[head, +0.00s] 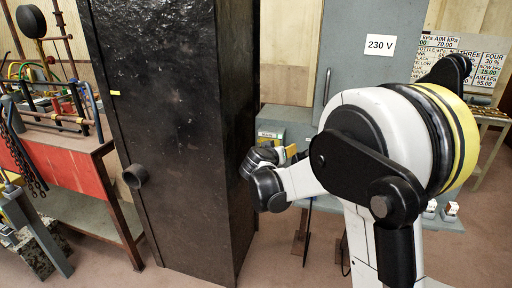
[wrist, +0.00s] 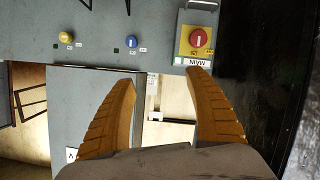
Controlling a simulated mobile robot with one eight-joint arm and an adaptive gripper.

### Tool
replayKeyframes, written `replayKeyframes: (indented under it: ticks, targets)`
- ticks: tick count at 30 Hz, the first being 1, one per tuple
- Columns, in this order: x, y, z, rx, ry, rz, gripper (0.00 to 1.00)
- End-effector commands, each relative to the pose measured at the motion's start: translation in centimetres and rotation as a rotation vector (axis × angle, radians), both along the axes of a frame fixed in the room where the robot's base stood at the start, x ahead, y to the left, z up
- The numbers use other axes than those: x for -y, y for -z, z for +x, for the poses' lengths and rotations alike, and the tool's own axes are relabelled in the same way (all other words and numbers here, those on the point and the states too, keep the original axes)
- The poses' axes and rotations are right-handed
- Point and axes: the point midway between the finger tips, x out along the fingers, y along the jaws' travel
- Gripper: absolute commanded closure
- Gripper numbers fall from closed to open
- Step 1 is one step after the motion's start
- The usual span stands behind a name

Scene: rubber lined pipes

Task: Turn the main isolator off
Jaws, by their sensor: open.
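The main isolator is a round red rotary knob (wrist: 200,38) on a yellow plate, with a label reading MAIN beside it. It sits on a grey panel (wrist: 100,30) at the upper right of the wrist view. A light mark shows on the knob's face. My gripper (wrist: 160,77) is open and empty, its two orange ridged fingers spread apart. The right fingertip appears just below the knob's label; I cannot tell whether it touches the panel. In the head view my arm hides most of the gripper, and the knob cannot be made out.
A yellow knob (wrist: 65,38) and a blue knob (wrist: 131,41) sit on the same panel. In the head view a tall black cabinet (head: 160,120) stands left of my arm. A grey cabinet marked 230 V (head: 352,65) stands behind. A red workbench (head: 62,170) is at far left.

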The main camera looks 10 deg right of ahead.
Motion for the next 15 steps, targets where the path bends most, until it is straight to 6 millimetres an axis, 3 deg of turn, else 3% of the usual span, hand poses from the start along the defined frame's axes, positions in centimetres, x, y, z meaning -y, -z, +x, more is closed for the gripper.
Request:
replayKeyframes:
  ticks: [1, 6, 9, 15]
  targets:
    - [-0.3, 1.2, 2.2, 0.036, 0.000, -0.023, 0.37]
    - [-1.3, 5.7, 7.5, 0.169, -0.010, -0.091, 0.37]
    - [-2.2, 8.4, 9.4, 0.233, -0.027, -0.122, 0.37]
    - [-3.3, 11.9, 10.8, 0.307, -0.053, -0.156, 0.37]
